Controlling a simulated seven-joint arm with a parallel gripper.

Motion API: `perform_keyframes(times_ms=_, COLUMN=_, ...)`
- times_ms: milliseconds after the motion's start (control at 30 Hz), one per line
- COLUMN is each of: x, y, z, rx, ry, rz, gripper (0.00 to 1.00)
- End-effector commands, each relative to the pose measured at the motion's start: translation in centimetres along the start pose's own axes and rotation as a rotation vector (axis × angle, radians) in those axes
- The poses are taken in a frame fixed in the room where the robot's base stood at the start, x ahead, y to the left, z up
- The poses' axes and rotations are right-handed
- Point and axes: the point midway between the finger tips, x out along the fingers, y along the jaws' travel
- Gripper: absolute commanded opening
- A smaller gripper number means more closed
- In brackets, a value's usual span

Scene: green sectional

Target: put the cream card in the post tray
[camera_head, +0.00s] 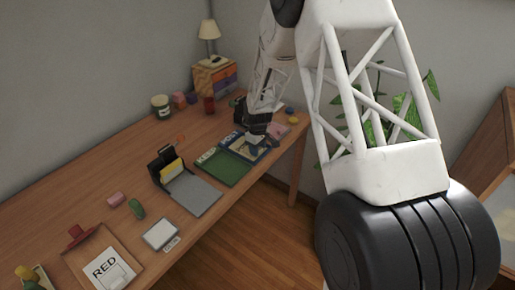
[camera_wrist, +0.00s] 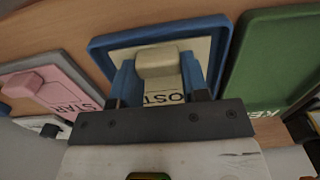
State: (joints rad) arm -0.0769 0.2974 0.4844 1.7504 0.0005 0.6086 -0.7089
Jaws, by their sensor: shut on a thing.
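The cream card (camera_wrist: 212,48) has a thick cream grip block (camera_wrist: 160,60) on it. My gripper (camera_wrist: 160,72) is shut on this block, one blue finger on each side. The card is over the inside of the blue-rimmed post tray (camera_wrist: 100,46), and part of the word "POST" shows between my fingers. I cannot tell if the card touches the tray floor. In the head view my gripper (camera_head: 256,128) is low over the blue tray (camera_head: 233,150) at the far right part of the desk, hiding part of the card.
A green tray (camera_head: 222,168) lies directly beside the post tray, and a pink card (camera_head: 278,130) on its other side. The desk's front edge is close.

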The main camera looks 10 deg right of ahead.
Motion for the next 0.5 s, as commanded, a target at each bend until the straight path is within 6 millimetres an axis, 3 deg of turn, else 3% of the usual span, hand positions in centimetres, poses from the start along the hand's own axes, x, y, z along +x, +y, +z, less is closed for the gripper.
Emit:
perform_keyframes(times_ms=367, x=0.35, y=0.00, z=0.00, rx=0.000, ry=0.000, rz=0.000, gripper=0.16)
perform_keyframes(times_ms=400, x=0.30, y=0.00, z=0.00, rx=0.000, ry=0.000, rz=0.000, gripper=0.47)
perform_keyframes(times_ms=500, x=0.28, y=0.01, z=-0.01, rx=0.000, ry=0.000, rz=0.000, gripper=0.63)
